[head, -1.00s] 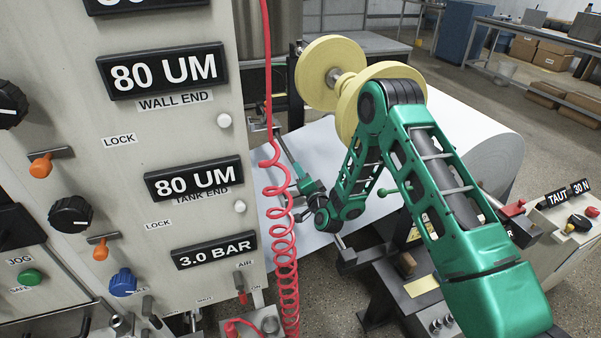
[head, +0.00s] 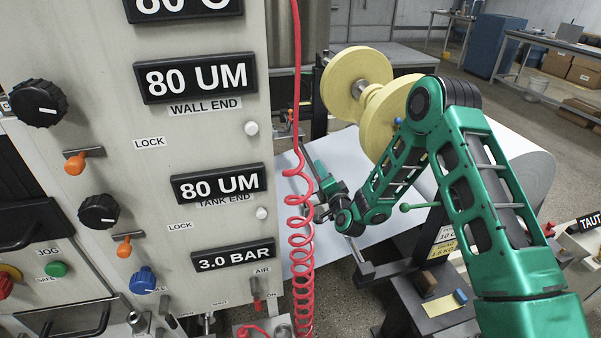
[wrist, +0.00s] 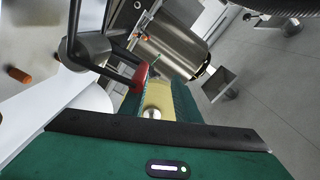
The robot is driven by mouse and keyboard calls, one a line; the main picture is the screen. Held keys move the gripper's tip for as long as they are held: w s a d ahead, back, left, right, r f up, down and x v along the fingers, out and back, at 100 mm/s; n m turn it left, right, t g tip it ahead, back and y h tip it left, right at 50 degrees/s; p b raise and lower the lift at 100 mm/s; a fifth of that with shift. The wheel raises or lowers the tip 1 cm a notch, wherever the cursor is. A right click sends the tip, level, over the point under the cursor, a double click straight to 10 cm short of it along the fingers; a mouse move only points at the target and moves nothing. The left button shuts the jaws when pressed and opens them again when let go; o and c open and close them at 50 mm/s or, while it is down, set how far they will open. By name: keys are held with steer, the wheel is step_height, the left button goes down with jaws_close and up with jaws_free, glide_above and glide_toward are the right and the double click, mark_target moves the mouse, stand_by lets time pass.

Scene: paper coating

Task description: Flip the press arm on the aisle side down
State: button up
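My gripper (head: 322,178) is in the head view, behind the red coiled hose and above the white paper, at the end of my green arm. In the wrist view the gripper (wrist: 158,92) shows two green fingers apart, with a yellowish surface and a round silver part seen between them. A black bar frame (wrist: 105,68) with a red end piece (wrist: 140,76) lies just beyond and left of the fingers. This may be the press arm, but I cannot tell for certain. Contact with the fingers is unclear. In the head view this area is largely hidden.
A grey control panel (head: 205,135) fills the left, with the red coiled hose (head: 300,228) hanging beside its edge. Yellow rolls (head: 357,78) and a large white paper roll (head: 525,150) stand behind my arm. A metal roller (wrist: 175,45) shows in the wrist view.

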steer(key=s+a+r, duration=0.6)
steer(key=s+a, duration=0.1)
steer(key=a, duration=0.1)
steer(key=shift+s+a+r, duration=0.25)
steer(key=shift+s+a, duration=0.05)
steer(key=shift+a, duration=0.05)
stand_by(0.4)
steer(key=shift+s+d+f+n, duration=3.65)
steer(key=shift+f+n, duration=0.35)
steer(key=shift+n, duration=2)
steer(key=x, duration=1)
steer(key=shift+w+a, duration=0.15)
steer(key=shift+w, duration=0.2)
